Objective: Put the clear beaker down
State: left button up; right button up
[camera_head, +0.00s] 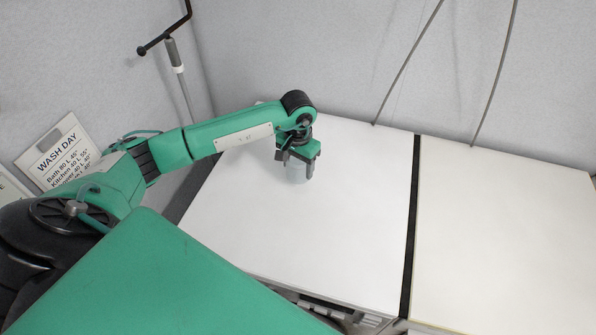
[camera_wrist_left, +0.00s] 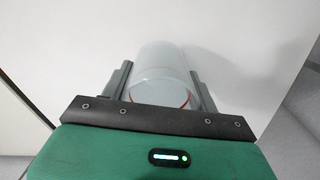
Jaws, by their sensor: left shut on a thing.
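The clear beaker (camera_head: 296,174) is upright between the fingers of my left gripper (camera_head: 298,165), at the back of the left white table (camera_head: 335,225). It is faint against the white top in the head view. In the left wrist view the beaker (camera_wrist_left: 160,72) lies between the two dark fingers of my left gripper (camera_wrist_left: 160,90), which is shut on it. A reddish line shows near its rim. Its base is at or close to the tabletop; I cannot tell whether it touches. My right gripper is not in view.
A second white table (camera_head: 505,235) stands to the right, past a dark gap (camera_head: 412,230). Grey walls close off the back, with two thin cables (camera_head: 408,62) hanging down. A "WASH DAY" sign (camera_head: 57,152) is at the left. The left table is otherwise bare.

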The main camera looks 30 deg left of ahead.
aim_at(298, 176)
pick_arm(q)
notch_tip(298, 176, down, 4)
jog(key=shift+r+p, duration=0.1)
jog(key=shift+p, duration=0.6)
jog(key=shift+f, duration=0.35)
jog(key=shift+f+b, duration=0.2)
jog(key=shift+b, duration=0.1)
jog(key=o, duration=1)
jog(key=shift+r, duration=0.1)
jog(key=shift+c, duration=0.2)
